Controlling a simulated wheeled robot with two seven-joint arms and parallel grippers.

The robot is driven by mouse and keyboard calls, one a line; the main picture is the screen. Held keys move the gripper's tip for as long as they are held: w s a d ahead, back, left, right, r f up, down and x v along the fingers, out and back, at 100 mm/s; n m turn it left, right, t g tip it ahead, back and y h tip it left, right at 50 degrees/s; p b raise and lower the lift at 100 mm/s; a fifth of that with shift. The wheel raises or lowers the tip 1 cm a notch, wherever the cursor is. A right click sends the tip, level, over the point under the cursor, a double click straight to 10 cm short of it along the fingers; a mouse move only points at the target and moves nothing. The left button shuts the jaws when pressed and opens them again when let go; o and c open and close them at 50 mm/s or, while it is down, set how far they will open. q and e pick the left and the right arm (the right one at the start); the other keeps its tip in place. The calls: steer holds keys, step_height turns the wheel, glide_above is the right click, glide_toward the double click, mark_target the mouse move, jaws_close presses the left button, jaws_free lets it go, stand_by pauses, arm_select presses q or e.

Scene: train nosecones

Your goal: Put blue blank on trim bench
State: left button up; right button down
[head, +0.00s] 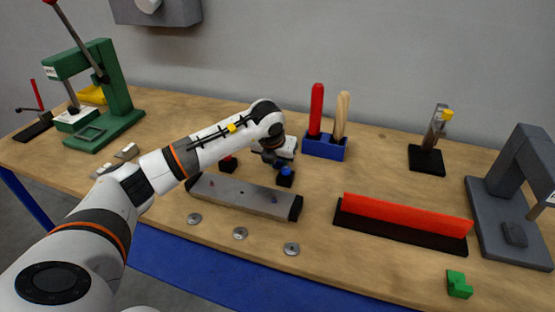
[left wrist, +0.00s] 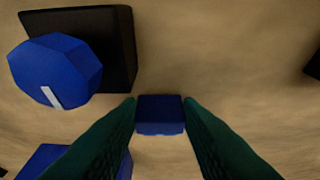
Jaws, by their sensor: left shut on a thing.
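The blue blank (left wrist: 160,115), a small dark blue block, sits between the fingertips of my left gripper (left wrist: 162,108) in the left wrist view. My left gripper is shut on it, low over the wooden table. In the head view my left gripper (head: 273,158) is partly hidden by its own wrist, and I cannot make out the blank there. A faceted blue knob (left wrist: 55,72) on a black base (left wrist: 122,45) is close to the left of the blank; it also shows in the head view (head: 286,172). I cannot tell which fixture is the trim bench. My right gripper is not in view.
A long grey bar fixture (head: 240,195) lies before the gripper, with several metal discs (head: 240,233) in front. A blue holder (head: 325,148) with two handles stands behind right. A red fence (head: 405,217), grey stand (head: 500,235) and green block (head: 459,284) are right; a green press (head: 115,85) is left.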

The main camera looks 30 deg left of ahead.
arm_select(q)
steer(key=o, duration=1)
steer(key=shift+c, duration=0.2)
steer(key=v, duration=1.2)
steer(key=shift+b, duration=0.45)
steer(key=shift+s, duration=0.1)
